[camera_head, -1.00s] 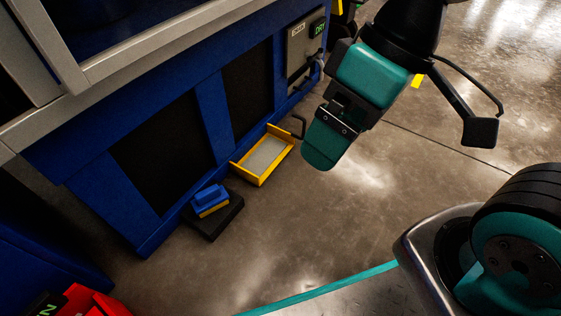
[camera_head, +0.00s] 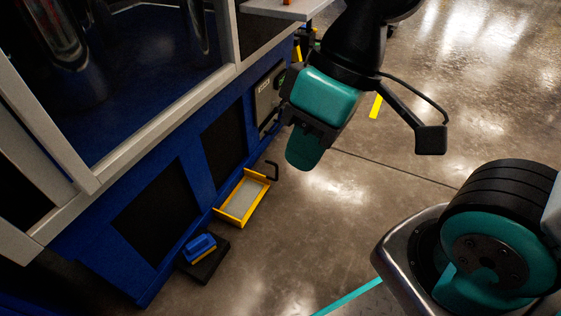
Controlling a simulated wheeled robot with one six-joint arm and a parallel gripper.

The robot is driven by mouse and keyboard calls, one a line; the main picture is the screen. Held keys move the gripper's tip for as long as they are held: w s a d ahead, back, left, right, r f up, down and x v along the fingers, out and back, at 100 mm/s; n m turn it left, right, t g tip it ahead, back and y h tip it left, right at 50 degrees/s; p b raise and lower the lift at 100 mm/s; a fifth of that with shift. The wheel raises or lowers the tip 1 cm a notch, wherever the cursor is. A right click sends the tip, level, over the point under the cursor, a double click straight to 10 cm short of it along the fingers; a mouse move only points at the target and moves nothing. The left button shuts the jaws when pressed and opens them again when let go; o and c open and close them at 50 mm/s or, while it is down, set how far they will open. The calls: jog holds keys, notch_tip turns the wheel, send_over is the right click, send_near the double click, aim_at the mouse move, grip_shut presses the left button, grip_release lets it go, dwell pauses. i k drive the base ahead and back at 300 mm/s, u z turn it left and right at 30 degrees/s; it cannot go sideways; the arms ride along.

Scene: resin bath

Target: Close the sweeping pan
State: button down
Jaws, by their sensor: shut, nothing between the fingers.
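The sweeping pan (camera_head: 242,199) is a shallow tray with a yellow rim and a grey floor. It sticks out open from the foot of the blue machine, low over the concrete floor. My gripper (camera_head: 302,158), with teal fingers, is shut and empty. In the picture it is up and to the right of the pan, apart from it. The exact height of my gripper above the floor cannot be told.
A blue brush (camera_head: 199,248) lies on a black block (camera_head: 207,264) by the machine's foot, left of the pan. The blue machine (camera_head: 187,178) with black panels stands along the left. A grey control box (camera_head: 269,97) is on its side. Concrete floor (camera_head: 330,215) right of the pan is clear.

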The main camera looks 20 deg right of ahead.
aim_at(237, 208)
jog(key=u, duration=0.5)
jog(key=k, duration=0.6)
jog(key=u, duration=0.55)
jog(key=i, duration=0.6)
jog(key=z, duration=0.95)
jog(key=i, duration=0.55)
jog(key=z, duration=0.6)
